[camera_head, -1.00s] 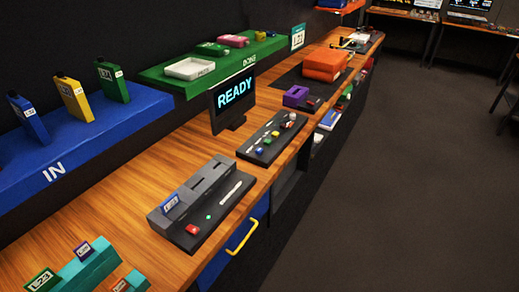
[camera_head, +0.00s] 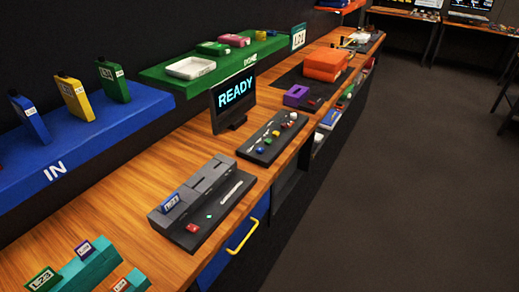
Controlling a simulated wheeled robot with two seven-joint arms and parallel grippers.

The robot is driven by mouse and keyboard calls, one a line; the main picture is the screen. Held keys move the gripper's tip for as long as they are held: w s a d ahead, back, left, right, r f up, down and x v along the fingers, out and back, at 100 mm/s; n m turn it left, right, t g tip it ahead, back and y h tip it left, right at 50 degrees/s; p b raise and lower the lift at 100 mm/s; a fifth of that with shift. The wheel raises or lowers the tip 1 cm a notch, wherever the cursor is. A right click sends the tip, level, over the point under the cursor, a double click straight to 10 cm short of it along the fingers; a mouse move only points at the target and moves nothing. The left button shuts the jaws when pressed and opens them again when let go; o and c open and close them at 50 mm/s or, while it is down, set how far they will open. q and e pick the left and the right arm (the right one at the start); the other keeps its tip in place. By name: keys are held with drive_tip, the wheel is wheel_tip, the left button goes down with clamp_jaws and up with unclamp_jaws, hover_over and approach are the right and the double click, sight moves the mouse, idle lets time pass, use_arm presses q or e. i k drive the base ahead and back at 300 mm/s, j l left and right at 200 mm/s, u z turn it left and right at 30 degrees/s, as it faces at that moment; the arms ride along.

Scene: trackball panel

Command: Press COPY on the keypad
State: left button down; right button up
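A dark panel with several coloured buttons and a ball-like part (camera_head: 272,137) lies on the wooden bench, in front of the screen. It may be the keypad, but its labels are too small to read, so I cannot tell which button is COPY. The black screen (camera_head: 234,97) stands upright and reads READY. Nearer me is a grey slotted device (camera_head: 207,189) with a blue labelled piece (camera_head: 171,202) standing at its left end. Its dark base carries a red button (camera_head: 192,228) and a small white light (camera_head: 209,216). Neither of my grippers is in view.
A blue IN shelf (camera_head: 90,140) at left holds several labelled upright cartridges. A green DONE shelf (camera_head: 160,76) holds trays and blocks. A purple block (camera_head: 296,95) and orange box (camera_head: 325,64) sit farther along the bench. Teal holders (camera_head: 88,268) stand at the near left. Open floor lies right.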

sight(260, 150)
drive_tip(key=l+u, duration=0.1)
drive_tip(key=u, duration=0.5)
drive_tip(key=i+l+u, duration=0.3)
drive_tip(key=l, duration=0.3)
drive_tip(key=l+u, duration=0.3)
drive_tip(key=l, duration=0.25)
drive_tip(key=l+u, duration=0.3)
drive_tip(key=l, duration=0.35)
drive_tip(key=i+l, duration=0.1)
drive_tip(key=l, duration=1.5)
drive_tip(key=u, duration=0.05)
